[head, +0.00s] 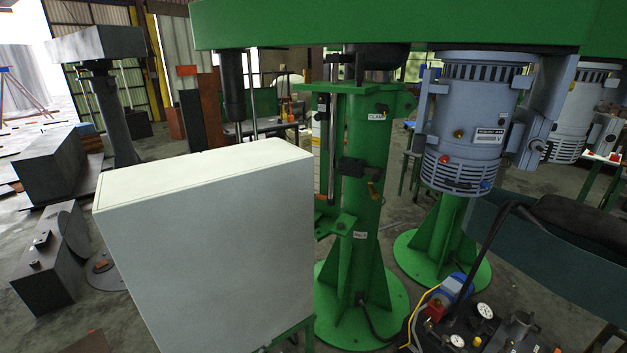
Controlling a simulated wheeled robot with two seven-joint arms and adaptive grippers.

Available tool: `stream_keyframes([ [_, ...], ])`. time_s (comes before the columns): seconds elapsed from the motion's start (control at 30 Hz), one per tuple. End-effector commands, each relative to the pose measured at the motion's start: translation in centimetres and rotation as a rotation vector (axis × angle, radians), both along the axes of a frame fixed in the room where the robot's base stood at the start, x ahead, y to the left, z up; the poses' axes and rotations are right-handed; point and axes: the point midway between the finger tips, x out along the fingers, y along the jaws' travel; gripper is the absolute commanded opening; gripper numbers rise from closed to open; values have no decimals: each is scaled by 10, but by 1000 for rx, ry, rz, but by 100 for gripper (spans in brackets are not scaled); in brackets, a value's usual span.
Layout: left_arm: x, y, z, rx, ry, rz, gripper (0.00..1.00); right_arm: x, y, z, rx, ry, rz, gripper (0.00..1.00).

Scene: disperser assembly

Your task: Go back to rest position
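Neither of my grippers shows in the head view, so I cannot see whether they are open, shut or holding anything. The green disperser (360,200) stands upright in the middle on a round floor base. A grey-blue motor (466,125) hangs at its right under a long green beam (390,22). A dark clamp-like part (355,168) sits on the front of the green column.
A large white box (210,250) fills the near left on a green stand. A compressor with gauges (460,318) stands at the lower right, close to a dark teal bench (550,245). Grey metal blocks (50,275) lie on the left floor.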

Motion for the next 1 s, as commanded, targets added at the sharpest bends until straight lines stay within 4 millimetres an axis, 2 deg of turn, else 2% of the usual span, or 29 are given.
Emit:
stream_keyframes([
  [0.03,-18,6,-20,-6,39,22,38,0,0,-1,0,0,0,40],
  [0.1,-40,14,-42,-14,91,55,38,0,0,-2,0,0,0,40],
  [0.27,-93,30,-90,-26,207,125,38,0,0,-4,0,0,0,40],
  [0.5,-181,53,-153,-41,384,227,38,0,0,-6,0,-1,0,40],
  [0.8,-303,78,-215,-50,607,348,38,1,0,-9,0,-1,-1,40],
  [1.0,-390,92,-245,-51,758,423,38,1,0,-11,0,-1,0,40],
])
